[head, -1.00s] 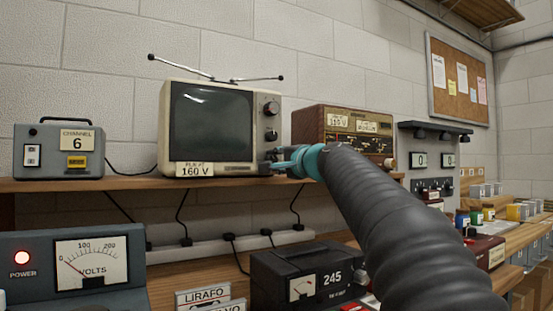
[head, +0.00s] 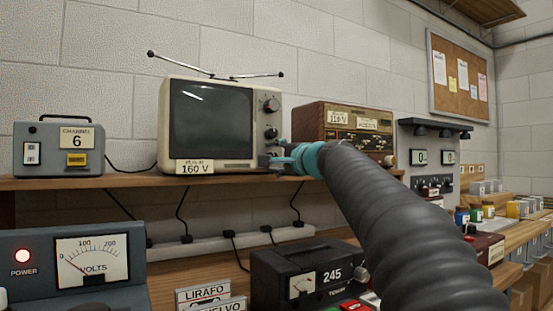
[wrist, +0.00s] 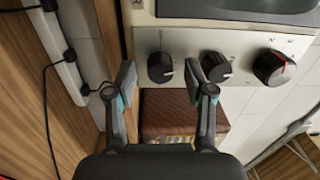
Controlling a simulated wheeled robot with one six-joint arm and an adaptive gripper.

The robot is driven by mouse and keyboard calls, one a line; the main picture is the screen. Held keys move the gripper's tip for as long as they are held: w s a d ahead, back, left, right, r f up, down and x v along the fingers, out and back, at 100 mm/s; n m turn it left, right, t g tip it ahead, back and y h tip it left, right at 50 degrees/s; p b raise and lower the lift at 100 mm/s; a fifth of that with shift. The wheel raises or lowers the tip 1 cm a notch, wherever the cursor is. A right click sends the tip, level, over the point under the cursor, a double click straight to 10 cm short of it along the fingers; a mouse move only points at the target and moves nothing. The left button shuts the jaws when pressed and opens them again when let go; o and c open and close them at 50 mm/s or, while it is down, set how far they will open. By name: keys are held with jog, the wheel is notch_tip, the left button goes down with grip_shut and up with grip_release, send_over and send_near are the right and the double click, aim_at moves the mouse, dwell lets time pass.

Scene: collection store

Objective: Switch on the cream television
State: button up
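The cream television (head: 165,128) stands on the wooden shelf with its antennas spread. Its screen (head: 212,122) is dark with a short pale streak at upper left. A label below the screen reads 160 V. Dark knobs run down its right side; my gripper hides the lowest one in the head view. In the wrist view the panel (wrist: 188,42) shows three knobs: the end knob (wrist: 160,68), the middle knob (wrist: 215,67) and a red-marked knob (wrist: 274,68). My gripper (head: 273,162) is open, its fingertips (wrist: 161,82) on either side of the end knob; contact is unclear.
A brown radio (head: 345,117) stands close right of the television. A grey channel 6 box (head: 58,150) is at left on the shelf (head: 120,184). Below are a voltmeter unit (head: 75,265) with a lit red lamp, a power strip (head: 220,243) and a black 245 box (head: 275,275).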

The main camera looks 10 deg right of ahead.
jog(key=v, duration=1.2)
jog(key=shift+s+f, duration=0.1)
dwell(0.4)
